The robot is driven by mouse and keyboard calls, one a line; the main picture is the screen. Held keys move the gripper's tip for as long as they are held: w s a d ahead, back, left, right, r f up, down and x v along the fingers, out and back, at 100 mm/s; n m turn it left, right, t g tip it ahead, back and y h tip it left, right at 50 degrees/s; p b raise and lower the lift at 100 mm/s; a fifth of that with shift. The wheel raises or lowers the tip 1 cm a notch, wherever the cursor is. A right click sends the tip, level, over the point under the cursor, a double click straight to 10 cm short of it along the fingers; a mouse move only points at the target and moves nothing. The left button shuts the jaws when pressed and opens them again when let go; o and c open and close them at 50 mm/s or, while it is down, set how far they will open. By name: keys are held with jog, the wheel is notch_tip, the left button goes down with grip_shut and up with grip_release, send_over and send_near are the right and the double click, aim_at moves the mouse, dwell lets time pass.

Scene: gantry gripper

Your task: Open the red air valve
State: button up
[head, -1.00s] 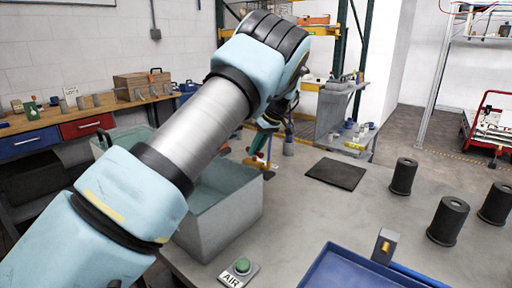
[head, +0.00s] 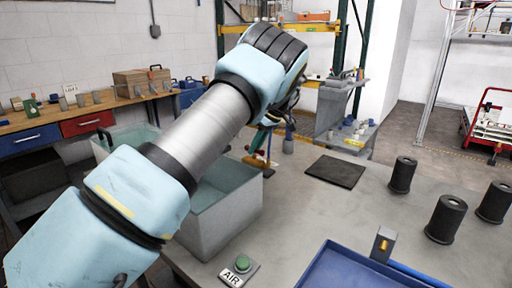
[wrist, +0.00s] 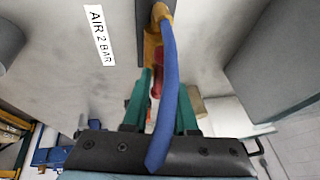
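The red air valve handle (wrist: 156,87) shows in the wrist view as a small red piece on a yellow brass fitting (wrist: 160,12), partly hidden behind a blue hose (wrist: 169,75). My gripper (wrist: 166,82) has two green fingers standing apart on either side of the red handle. The left finger is close to it; I cannot tell whether it touches. In the head view my gripper (head: 262,143) is beyond my forearm, just above the brass fitting at the bench's far side, and mostly hidden.
An "AIR 2 BAR" label (wrist: 100,35) lies beside the fitting. A water tank (head: 225,215) stands below my arm. On the bench are a dark mat (head: 335,172), black cylinders (head: 402,176), a blue tray (head: 345,270) and a green AIR button (head: 242,263).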

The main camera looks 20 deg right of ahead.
jog(key=o, duration=0.3)
jog(key=b+v, duration=0.2)
jog(key=v, duration=0.8)
jog(key=shift+s+d+r, duration=0.1)
jog(key=shift+d+r, duration=0.05)
jog(key=shift+r, duration=0.2)
jog(key=shift+r, duration=0.1)
